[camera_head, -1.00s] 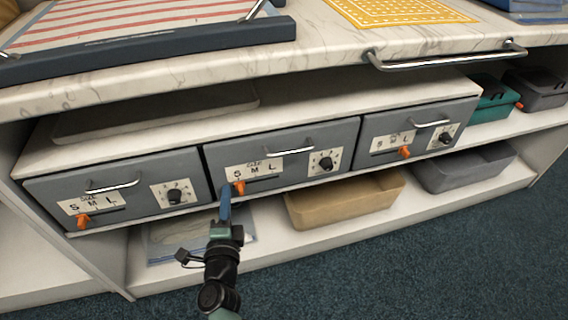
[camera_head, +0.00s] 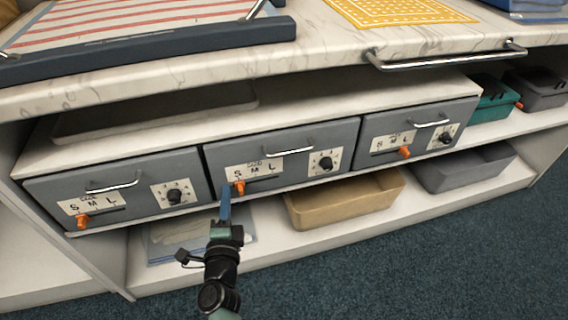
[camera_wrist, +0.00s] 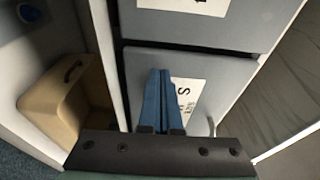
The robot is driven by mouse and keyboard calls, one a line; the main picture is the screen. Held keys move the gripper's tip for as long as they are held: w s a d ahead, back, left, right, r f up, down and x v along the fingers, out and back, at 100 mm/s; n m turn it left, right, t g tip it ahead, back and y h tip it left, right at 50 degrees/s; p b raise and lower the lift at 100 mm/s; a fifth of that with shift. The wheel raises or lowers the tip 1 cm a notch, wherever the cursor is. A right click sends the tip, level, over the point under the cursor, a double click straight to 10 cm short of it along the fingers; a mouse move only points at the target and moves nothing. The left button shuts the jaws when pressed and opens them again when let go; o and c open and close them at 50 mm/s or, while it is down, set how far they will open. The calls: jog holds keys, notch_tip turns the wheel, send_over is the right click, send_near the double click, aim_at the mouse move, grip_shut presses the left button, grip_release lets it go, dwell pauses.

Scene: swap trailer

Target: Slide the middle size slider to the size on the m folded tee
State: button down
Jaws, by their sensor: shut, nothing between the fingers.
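The middle drawer (camera_head: 290,171) has a white S M L size label and an orange slider (camera_head: 239,187), which sits at the left end below the S. My gripper (camera_head: 224,194) is shut and empty, with its blue fingertips just left of and slightly below the slider. I cannot tell whether they touch. In the wrist view, the closed blue fingers (camera_wrist: 162,75) reach over the drawer face beside the S of the label (camera_wrist: 186,95); the slider is hidden there. A folded pale item (camera_head: 180,232) lies on the lower shelf, partly behind my arm; no size on it can be read.
The left drawer (camera_head: 140,181) and right drawer (camera_head: 405,128) have their own orange sliders, dials and bar handles. A tan bin (camera_head: 345,197) and grey bin (camera_head: 465,168) stand on the lower shelf. A counter overhangs above.

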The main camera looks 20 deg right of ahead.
aim_at(246, 182)
jog(key=shift+r, duration=0.1)
dwell(0.3)
jog(key=shift+d+b, duration=0.65)
jog(key=shift+d, duration=1.85)
jog(key=shift+a+r, duration=0.1)
jog(key=shift+a, duration=0.05)
jog(key=shift+s+a+p, duration=0.15)
jog(key=shift+a+p, duration=0.3)
jog(key=shift+a, duration=0.55)
jog(key=d+p+v, duration=0.1)
jog(key=d+v, duration=0.1)
jog(key=v, duration=0.7)
jog(key=shift+s+p, duration=0.35)
jog(key=shift+s, duration=0.1)
